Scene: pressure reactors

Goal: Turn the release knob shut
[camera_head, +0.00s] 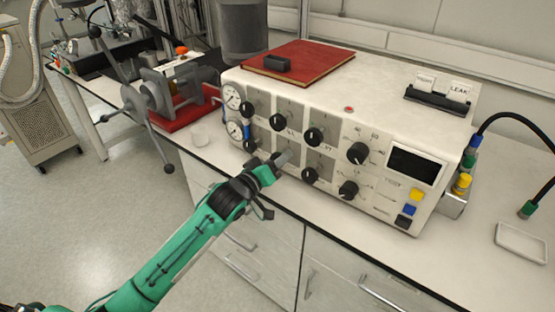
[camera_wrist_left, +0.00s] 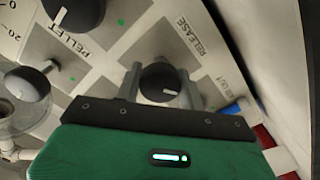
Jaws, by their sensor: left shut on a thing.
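The release knob (camera_wrist_left: 158,84) is a round black knob with a short white pointer line, on a grey square of the panel near the printed word RELEASE in the left wrist view. My left gripper (camera_wrist_left: 160,76) has one grey finger on each side of the knob and is shut on it. The pointer line lies nearly level, toward the right of the picture. In the head view my left gripper (camera_head: 281,160) reaches the lower row of the control box (camera_head: 375,100) and hides the release knob. My right gripper is in neither view.
Two gauges (camera_head: 232,97) sit on the box's left edge. A red book (camera_head: 315,62) lies on top. A handwheel press (camera_head: 150,95) stands at left.

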